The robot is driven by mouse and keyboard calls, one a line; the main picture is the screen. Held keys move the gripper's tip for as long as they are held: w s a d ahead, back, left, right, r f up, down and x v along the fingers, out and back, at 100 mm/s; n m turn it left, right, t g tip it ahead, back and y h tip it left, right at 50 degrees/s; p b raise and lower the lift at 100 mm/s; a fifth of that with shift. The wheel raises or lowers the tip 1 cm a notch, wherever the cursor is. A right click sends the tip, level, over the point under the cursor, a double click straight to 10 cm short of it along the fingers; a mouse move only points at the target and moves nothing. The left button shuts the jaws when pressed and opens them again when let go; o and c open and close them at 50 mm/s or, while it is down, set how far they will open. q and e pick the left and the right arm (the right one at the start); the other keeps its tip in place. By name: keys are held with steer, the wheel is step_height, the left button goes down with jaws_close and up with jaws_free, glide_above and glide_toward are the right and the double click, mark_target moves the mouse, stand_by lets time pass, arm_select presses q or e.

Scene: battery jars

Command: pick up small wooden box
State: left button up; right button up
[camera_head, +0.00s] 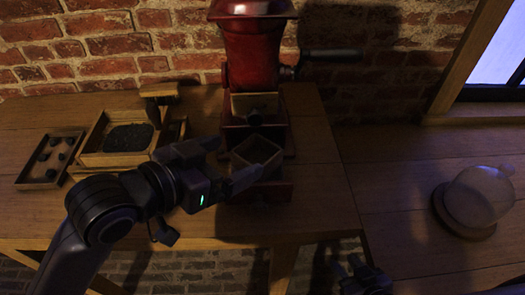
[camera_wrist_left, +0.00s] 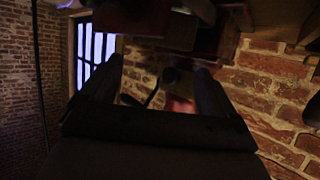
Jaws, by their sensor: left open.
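A small open wooden box (camera_head: 257,153) sits at the front of a tall red grinder (camera_head: 249,50). My left gripper (camera_head: 232,160) is open, just left of the box, with one finger in front of the box's lower left side. I cannot tell whether it touches the box. In the left wrist view the two dark fingers (camera_wrist_left: 158,85) stand apart, and the dim box cannot be made out clearly between them. My right gripper (camera_head: 352,268) is at the bottom edge, partly cut off and dark, away from the box.
A wooden tray of dark grains (camera_head: 128,138) and a small tray with dark pieces (camera_head: 50,160) stand on the left of the table. The grinder's crank (camera_head: 330,54) juts right.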

mark_target(267, 146)
arm_select(q)
steer(key=shift+f+x, duration=0.1)
steer(key=shift+x, duration=1.55)
steer(key=shift+f+x, duration=0.15)
steer(key=shift+x, duration=1.5)
steer(key=shift+s+a, duration=0.1)
steer(key=c, duration=0.7)
